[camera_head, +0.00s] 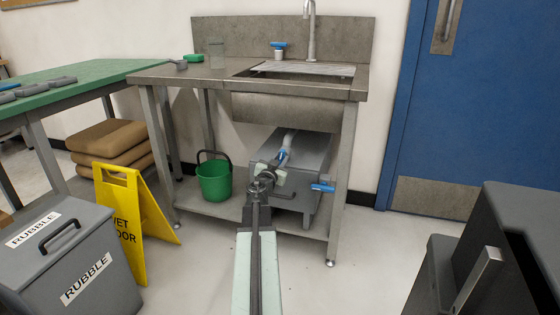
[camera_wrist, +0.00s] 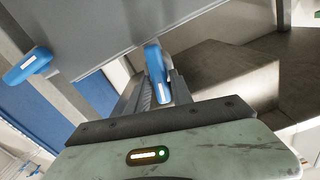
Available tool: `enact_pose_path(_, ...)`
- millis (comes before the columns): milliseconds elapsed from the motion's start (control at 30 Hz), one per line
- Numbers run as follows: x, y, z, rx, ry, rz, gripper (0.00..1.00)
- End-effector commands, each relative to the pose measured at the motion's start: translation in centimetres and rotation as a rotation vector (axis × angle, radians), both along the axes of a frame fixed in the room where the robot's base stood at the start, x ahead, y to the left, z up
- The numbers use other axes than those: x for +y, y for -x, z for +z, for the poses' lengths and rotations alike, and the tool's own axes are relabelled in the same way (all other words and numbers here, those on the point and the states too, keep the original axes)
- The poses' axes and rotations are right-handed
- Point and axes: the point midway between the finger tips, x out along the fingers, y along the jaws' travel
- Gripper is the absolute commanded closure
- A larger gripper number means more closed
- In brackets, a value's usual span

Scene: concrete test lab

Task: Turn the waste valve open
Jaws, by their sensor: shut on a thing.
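A blue valve handle (camera_head: 283,155) shows on the pale pipe (camera_head: 288,139) beneath the sink, above a grey box (camera_head: 306,157). My gripper (camera_head: 268,178) reaches under the sink to it. In the wrist view, my gripper (camera_wrist: 158,92) is shut on this blue handle (camera_wrist: 155,62), with its end between the fingers. The far side of the handle and the valve body are hidden, and I cannot tell its angle to the pipe. A second blue handle (camera_head: 322,187) sticks out from the box's right side, apart from my gripper; it also shows in the wrist view (camera_wrist: 28,66).
The steel sink bench (camera_head: 350,82) has legs (camera_head: 341,190) on both sides of my arm. A green bucket (camera_head: 214,182) stands on the lower shelf. A yellow floor sign (camera_head: 130,205) and grey rubble bin (camera_head: 80,265) are at left.

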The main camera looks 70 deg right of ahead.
Motion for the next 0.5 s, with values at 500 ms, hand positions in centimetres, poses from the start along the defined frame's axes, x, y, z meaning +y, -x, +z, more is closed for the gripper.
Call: enact_pose_path(500,0.07,-0.22,0.01,0.249,0.014,0.0,1.0)
